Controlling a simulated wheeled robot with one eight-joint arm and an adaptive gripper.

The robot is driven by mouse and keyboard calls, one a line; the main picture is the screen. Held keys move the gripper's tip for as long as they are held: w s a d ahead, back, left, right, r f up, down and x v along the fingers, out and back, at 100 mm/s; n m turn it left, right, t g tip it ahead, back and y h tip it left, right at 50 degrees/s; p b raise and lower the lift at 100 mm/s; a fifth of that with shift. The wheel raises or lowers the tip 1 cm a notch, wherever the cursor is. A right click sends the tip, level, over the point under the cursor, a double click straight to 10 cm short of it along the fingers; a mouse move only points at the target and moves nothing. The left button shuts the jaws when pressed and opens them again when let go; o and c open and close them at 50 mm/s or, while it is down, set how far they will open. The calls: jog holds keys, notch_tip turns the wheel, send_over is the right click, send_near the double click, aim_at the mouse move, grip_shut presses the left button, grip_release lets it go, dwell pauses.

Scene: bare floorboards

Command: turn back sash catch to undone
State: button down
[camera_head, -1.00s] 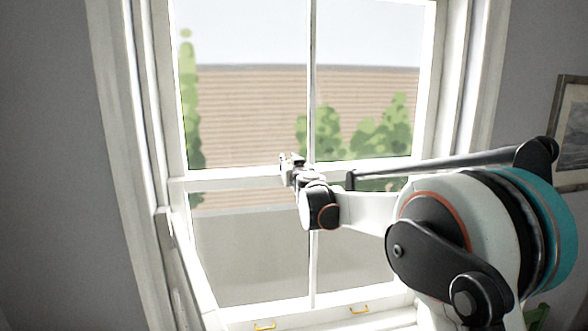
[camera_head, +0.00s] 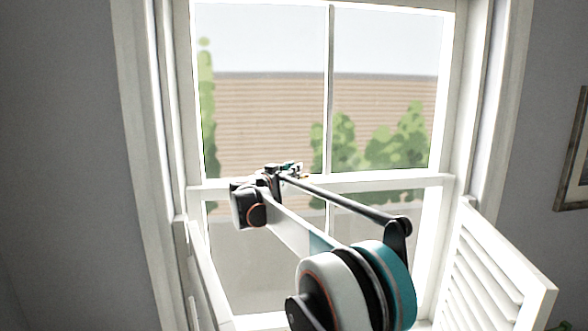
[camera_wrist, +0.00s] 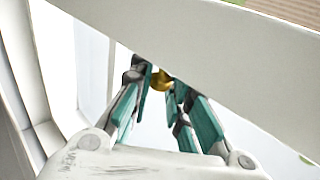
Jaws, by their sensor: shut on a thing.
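The sash catch (camera_wrist: 160,79) shows as a small brass-coloured piece in the wrist view, beside the white sash rail (camera_wrist: 205,75). My gripper (camera_wrist: 164,90) has its teal fingers on either side of it and is shut on it. The fingers and the rail hide much of the catch, so its angle cannot be told. In the head view my gripper (camera_head: 294,169) is at the meeting rail (camera_head: 400,182) of the window, near its middle. Only a tiny yellowish spot shows there by the fingertips.
A white louvred shutter (camera_head: 490,275) stands open at the lower right, and another white panel (camera_head: 205,270) at the lower left. White window casing (camera_head: 150,130) borders both sides. A framed picture (camera_head: 574,165) hangs on the right wall.

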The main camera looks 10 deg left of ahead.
jog(key=shift+w+a+f+m+g+h+p, duration=0.15)
jog(key=shift+w+m+g+h+p, duration=0.1)
jog(key=shift+m+g+h+p, duration=0.5)
jog(key=shift+w+a+m+g+h+p, duration=0.1)
jog(key=shift+w+m+g+h+p, duration=0.25)
jog(key=shift+h+p, duration=0.7)
jog(key=shift+s, duration=0.15)
jog(key=c, duration=1.5)
grip_release()
jog(key=shift+s+a, duration=0.1)
jog(key=v, duration=0.7)
jog(key=shift+s+a, duration=0.2)
jog(key=shift+s, duration=0.15)
jog(key=shift+w, duration=0.1)
jog(key=shift+c, duration=0.2)
